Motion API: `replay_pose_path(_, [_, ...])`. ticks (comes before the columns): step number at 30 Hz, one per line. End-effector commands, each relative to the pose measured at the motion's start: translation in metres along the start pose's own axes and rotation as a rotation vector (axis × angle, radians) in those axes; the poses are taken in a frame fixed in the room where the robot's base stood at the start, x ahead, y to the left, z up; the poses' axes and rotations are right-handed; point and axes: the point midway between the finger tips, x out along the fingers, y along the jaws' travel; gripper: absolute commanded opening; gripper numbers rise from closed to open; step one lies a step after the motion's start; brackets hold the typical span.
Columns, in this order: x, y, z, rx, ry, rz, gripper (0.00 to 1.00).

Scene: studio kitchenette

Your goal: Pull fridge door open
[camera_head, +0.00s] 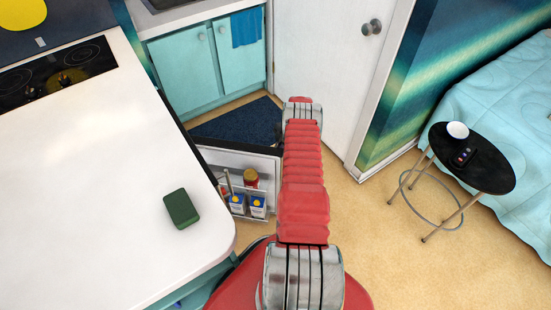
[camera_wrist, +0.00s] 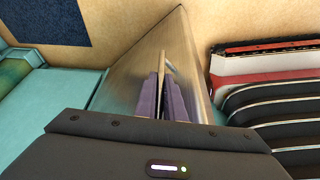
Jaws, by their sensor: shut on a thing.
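The fridge door (camera_head: 232,158) stands open from under the white counter in the head view. In the wrist view, the door's metallic outer face (camera_wrist: 135,68) lies in front of me. My gripper (camera_wrist: 163,82) has its purple fingers shut on the door's upright handle (camera_wrist: 162,58). In the head view my arm hides the gripper and handle, and the counter hides most of the fridge interior.
The white counter (camera_head: 75,180) fills the left, with a green sponge (camera_head: 181,209) near its edge. A dark blue mat (camera_head: 235,125) lies behind the fridge door. A white room door (camera_head: 330,60) stands behind. A round black side table (camera_head: 490,170) is right; floor between is clear.

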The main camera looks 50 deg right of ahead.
Motion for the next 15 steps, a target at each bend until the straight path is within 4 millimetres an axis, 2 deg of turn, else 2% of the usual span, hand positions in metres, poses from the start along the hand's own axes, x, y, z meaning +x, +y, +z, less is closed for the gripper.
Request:
replay_pose_path(1, [0.0023,0.0034,-0.0069,-0.003,0.010,-0.001,0.00])
replay_pose_path(13, [0.0003,-0.0002,-0.0016,0.006,0.011,0.001,0.00])
replay_pose_path(14, [0.0002,-0.0003,-0.0013,0.006,0.011,0.001,0.11])
replay_pose_path(15, [-0.0001,-0.0006,-0.0007,0.007,0.010,0.002,0.14])
